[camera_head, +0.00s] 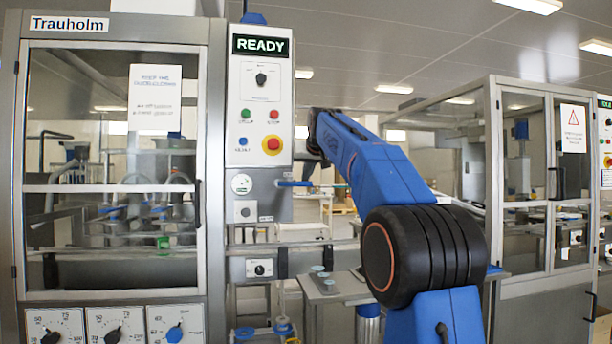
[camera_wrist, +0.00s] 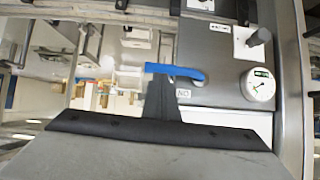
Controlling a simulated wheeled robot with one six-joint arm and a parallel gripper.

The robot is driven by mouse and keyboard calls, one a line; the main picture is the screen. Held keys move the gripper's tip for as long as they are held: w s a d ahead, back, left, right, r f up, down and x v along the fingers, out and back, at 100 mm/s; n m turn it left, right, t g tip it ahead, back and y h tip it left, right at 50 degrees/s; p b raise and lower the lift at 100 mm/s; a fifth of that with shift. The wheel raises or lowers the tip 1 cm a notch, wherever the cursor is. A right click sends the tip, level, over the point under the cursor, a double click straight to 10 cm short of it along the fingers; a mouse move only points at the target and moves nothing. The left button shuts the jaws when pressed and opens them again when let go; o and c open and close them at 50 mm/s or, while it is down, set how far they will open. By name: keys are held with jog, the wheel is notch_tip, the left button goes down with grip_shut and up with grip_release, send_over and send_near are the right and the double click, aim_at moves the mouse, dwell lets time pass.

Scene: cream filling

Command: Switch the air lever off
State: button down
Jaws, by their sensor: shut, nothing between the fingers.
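The air lever is a blue handle (camera_head: 294,183) on the grey panel below the button box, beside a round gauge. It lies about level and sticks out to the right. In the wrist view the blue handle (camera_wrist: 174,71) also lies nearly level, with a small upside-down "ON" label (camera_wrist: 183,93) near it. My gripper (camera_wrist: 160,82) is shut and empty, its dark fingertips right at the handle's free half. I cannot tell if they touch it.
The round gauge (camera_wrist: 259,85) and a black knob (camera_wrist: 260,37) sit close to the lever on the panel. Above are a lit READY sign (camera_head: 261,45) and a red emergency button (camera_head: 272,144). A glazed cabinet (camera_head: 110,160) stands left. Open space lies right of the panel.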

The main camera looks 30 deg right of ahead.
jog(key=shift+d+f, duration=0.1)
jog(key=shift+f, duration=0.15)
jog(key=shift+w+a+f+m+t+y, duration=0.2)
jog(key=shift+a+f+m+t+y, duration=0.65)
jog(key=shift+f+m+y, duration=0.8)
jog(key=shift+w+a+f+m+t+y, duration=0.25)
jog(key=shift+a+f+m+t+y, duration=0.6)
jog(key=shift+f+m, duration=0.9)
jog(key=shift+w+a+f+m+t+y, duration=0.2)
jog(key=shift+a+f+m+t+y, duration=0.8)
jog(key=shift+f, duration=1.25)
jog(key=shift+d+y, duration=0.15)
jog(key=shift+y, duration=0.15)
jog(key=shift+d, duration=0.1)
